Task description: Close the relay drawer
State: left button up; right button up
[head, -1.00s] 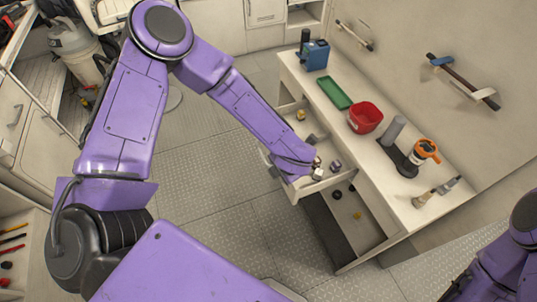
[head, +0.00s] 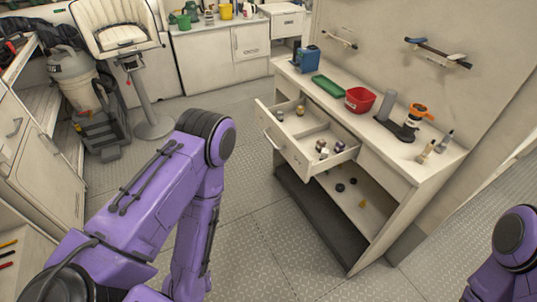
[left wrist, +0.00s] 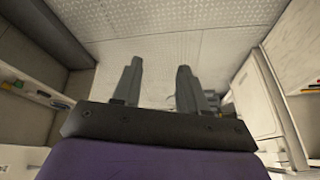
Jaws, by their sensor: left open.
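The relay drawer (head: 283,152) stands pulled out from the white workbench, with its handle on the front face. Dividers split it, and several small relay-like parts (head: 322,150) lie in it, some at the near right end and some at the far left. My left arm is folded in front, left of the drawer and apart from it; its gripper is hidden in the head view. In the left wrist view my left gripper (left wrist: 158,85) is open and empty, with patterned floor beyond its fingers. My right gripper is out of frame.
The bench top holds a blue device (head: 306,59), a green tray (head: 328,86), a red bin (head: 360,99) and an orange-topped tool (head: 414,115). An open shelf (head: 358,205) lies below the drawer. A white chair (head: 118,30) stands behind left. Floor before the drawer is clear.

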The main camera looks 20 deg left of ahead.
aim_at(296, 138)
jog(key=u, duration=0.45)
jog(key=i, duration=0.85)
jog(key=u, duration=0.35)
